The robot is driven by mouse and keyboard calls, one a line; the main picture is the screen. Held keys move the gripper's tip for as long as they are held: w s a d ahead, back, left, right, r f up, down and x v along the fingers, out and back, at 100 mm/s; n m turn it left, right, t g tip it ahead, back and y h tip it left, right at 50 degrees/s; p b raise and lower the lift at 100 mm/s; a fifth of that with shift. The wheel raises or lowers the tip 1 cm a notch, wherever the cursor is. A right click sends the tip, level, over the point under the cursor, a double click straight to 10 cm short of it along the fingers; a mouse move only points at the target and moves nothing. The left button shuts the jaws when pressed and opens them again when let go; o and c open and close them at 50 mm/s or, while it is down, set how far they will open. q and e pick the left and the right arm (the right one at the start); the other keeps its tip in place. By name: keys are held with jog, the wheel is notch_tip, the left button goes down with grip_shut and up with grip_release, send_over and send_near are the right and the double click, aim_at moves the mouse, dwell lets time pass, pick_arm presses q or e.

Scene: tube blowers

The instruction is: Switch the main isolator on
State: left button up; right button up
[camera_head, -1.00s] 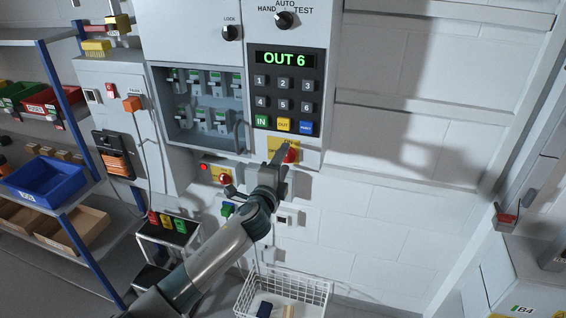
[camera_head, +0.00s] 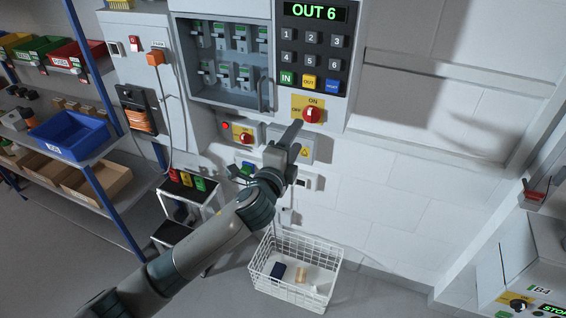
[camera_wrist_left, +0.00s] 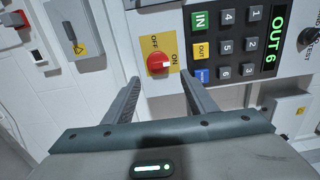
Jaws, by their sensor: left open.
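The main isolator is a red rotary knob (camera_head: 312,114) on a yellow plate marked ON at the top and OFF at the left, under the keypad. The wrist view shows the red knob (camera_wrist_left: 158,63) straight ahead, with its plate turned sideways. I cannot tell for certain which mark the knob points to. My left gripper (camera_head: 296,126) is just below and left of the knob in the head view. In the wrist view the two fingers (camera_wrist_left: 159,80) are apart and empty, one on each side of the knob's line, with no clear contact. My right gripper is not in view.
A smaller box with another red knob (camera_head: 244,137) is left of the isolator. The keypad panel (camera_head: 312,62) reads OUT 6. A white wire basket (camera_head: 332,274) stands below. The wall right of the isolator is clear.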

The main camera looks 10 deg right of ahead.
pick_arm(q)
jog(key=b+v, duration=0.2)
jog(key=v, duration=0.6)
dwell(0.4)
